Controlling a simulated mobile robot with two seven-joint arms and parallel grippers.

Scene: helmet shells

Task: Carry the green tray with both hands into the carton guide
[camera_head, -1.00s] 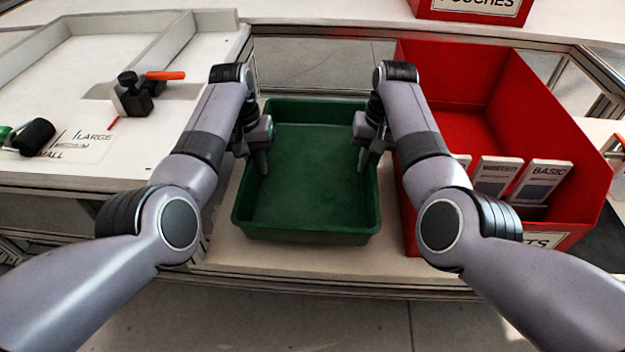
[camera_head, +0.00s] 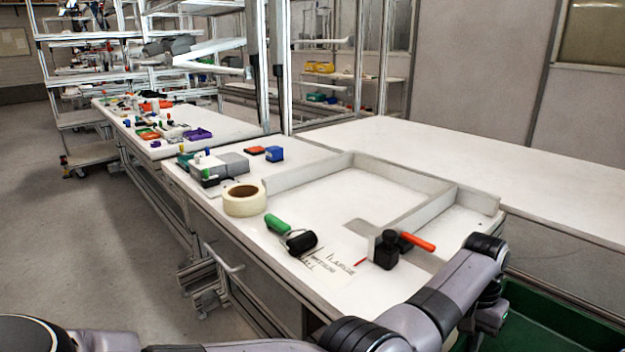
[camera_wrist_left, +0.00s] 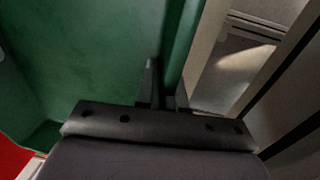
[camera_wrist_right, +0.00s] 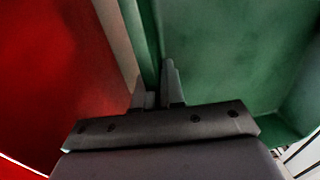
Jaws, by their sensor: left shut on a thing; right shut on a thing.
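The green tray (camera_head: 550,325) shows only at the bottom right corner of the head view. My left gripper (camera_wrist_left: 163,88) is shut on its wall, one finger inside and one outside, in the left wrist view. My right gripper (camera_wrist_right: 158,84) is shut on the opposite wall of the tray in the right wrist view; it is outside the head view. White raised walls (camera_head: 400,178), which look like the carton guide, form a corner on the white table. The tray is to the right of this table. Its underside is hidden.
A black clamp with an orange handle (camera_head: 417,242), a black roller with a green handle (camera_head: 300,242) and a tape roll (camera_head: 244,198) lie on the white table (camera_head: 340,295). A red bin wall (camera_wrist_right: 55,80) stands beside the tray. The area inside the white walls is mostly clear.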

